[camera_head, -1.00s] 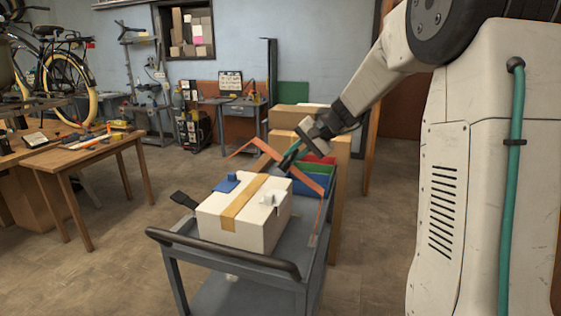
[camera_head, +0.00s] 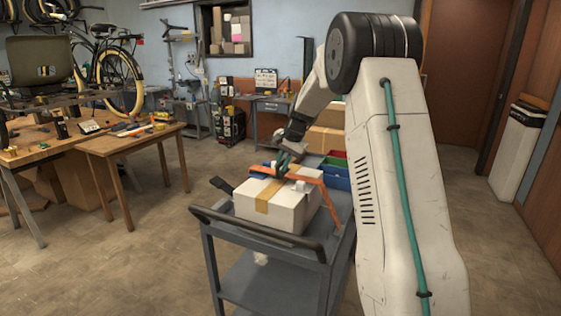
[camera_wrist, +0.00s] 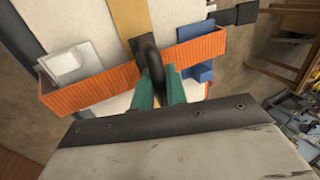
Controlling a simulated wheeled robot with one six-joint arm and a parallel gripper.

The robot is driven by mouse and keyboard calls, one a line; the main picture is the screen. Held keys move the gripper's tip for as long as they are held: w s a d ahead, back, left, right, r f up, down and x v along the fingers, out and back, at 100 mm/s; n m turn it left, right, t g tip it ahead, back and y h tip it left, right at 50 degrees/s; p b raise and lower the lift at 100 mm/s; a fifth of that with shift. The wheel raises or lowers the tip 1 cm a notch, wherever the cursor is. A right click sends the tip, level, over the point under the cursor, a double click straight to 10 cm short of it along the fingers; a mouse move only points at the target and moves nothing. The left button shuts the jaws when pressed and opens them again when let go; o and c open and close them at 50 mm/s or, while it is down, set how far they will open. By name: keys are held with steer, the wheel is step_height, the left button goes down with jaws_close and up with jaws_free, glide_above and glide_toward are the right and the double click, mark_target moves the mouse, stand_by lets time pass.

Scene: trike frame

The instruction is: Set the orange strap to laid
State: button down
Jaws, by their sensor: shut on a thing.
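The orange strap (camera_head: 310,179) spans the top of the white box (camera_head: 292,213), which has a tan tape band. Its right end hangs down past the box side. In the wrist view the strap (camera_wrist: 100,86) runs slantwise across the box, between a white corner piece (camera_wrist: 72,63) and a blue one (camera_wrist: 197,52). My gripper (camera_head: 283,165) is low over the box. Its teal fingers (camera_wrist: 158,92) are shut around a black loop (camera_wrist: 150,58) at the middle of the strap. Whether the strap touches the box top there is hard to tell.
The box stands on a grey cart (camera_head: 265,262) with a dark handle (camera_head: 255,235). A black strip (camera_head: 221,185) sticks out at the cart's left. Blue, green and red bins (camera_head: 336,170) sit behind the box. A wooden workbench (camera_head: 110,143) stands at left, with open floor between.

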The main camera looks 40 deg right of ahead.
steer(key=shift+f, duration=0.1)
steer(key=c, duration=1.5)
jaws_free()
steer(key=v, duration=0.7)
steer(key=shift+s+r, duration=0.1)
steer(key=shift+r, duration=0.25)
